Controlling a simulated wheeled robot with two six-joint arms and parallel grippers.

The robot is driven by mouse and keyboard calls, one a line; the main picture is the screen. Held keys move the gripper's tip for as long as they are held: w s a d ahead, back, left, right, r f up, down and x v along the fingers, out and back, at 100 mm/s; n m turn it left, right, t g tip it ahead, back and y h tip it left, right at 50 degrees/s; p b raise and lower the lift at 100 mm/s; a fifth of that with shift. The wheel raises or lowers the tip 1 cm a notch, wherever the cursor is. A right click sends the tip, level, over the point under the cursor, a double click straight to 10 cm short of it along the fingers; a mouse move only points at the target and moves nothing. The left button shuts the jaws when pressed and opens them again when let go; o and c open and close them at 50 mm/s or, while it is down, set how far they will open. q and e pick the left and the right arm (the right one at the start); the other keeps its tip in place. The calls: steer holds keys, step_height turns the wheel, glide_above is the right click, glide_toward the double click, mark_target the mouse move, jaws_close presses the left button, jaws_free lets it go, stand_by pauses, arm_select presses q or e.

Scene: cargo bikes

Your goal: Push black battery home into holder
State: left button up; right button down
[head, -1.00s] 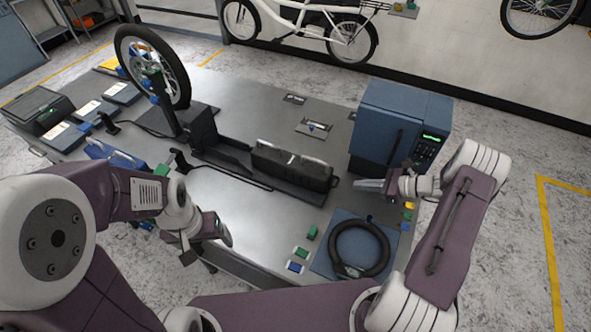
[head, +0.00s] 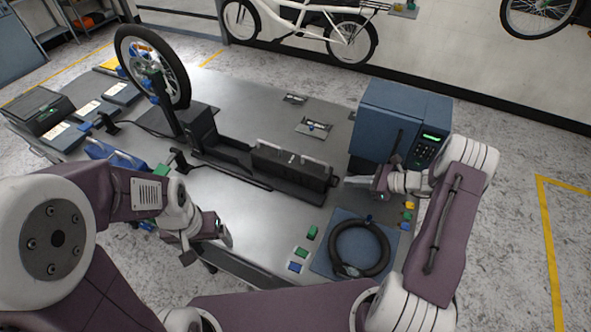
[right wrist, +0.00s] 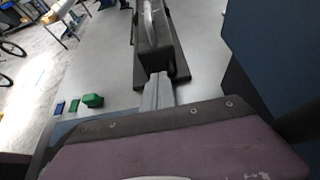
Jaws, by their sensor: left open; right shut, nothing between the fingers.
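The black battery (head: 290,160), with a silver handle on top, lies along the right part of the dark holder (head: 225,155) on the metal bench. It also shows at the top middle of the right wrist view (right wrist: 155,35). My right gripper (head: 350,181) is shut and empty, its fingertips at the battery's right end. In the right wrist view the shut fingers (right wrist: 158,90) point at the battery's near end; I cannot tell if they touch it. My left gripper (head: 228,236) is open and empty over the bench's front edge, away from the battery. The holder's contacts are hidden.
A blue cabinet (head: 385,120) with a keypad stands close behind my right gripper. A wheel (head: 153,68) stands at the left.

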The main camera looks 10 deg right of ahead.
mark_target(285, 158)
steer(key=shift+w+a, duration=0.45)
steer(key=shift+a, duration=0.2)
steer(key=shift+w+a, duration=0.45)
steer(key=shift+a, duration=0.2)
steer(key=shift+w+a, duration=0.5)
steer(key=shift+a, duration=0.4)
steer(key=shift+w+a+b, duration=0.25)
steer(key=shift+w+a, duration=0.2)
steer(key=shift+a, duration=0.3)
steer(key=shift+w+a+b, duration=0.25)
steer(key=shift+w+a, duration=0.2)
steer(key=shift+a, duration=0.3)
steer(key=shift+w+a+b, duration=0.25)
steer(key=shift+w+a, duration=0.2)
steer(key=shift+a, duration=0.3)
steer(key=shift+w+a+b, duration=0.65)
steer(key=shift+w+a, duration=0.55)
steer(key=shift+a, duration=0.7)
steer(key=shift+w+a+b, duration=0.6)
steer(key=shift+w+a, duration=0.55)
steer(key=shift+a, duration=0.8)
steer(key=shift+w+a+b, duration=0.65)
steer(key=shift+w+a, duration=0.55)
steer(key=shift+a, duration=0.7)
steer(key=shift+r, duration=0.1)
steer(key=shift+r, duration=0.1)
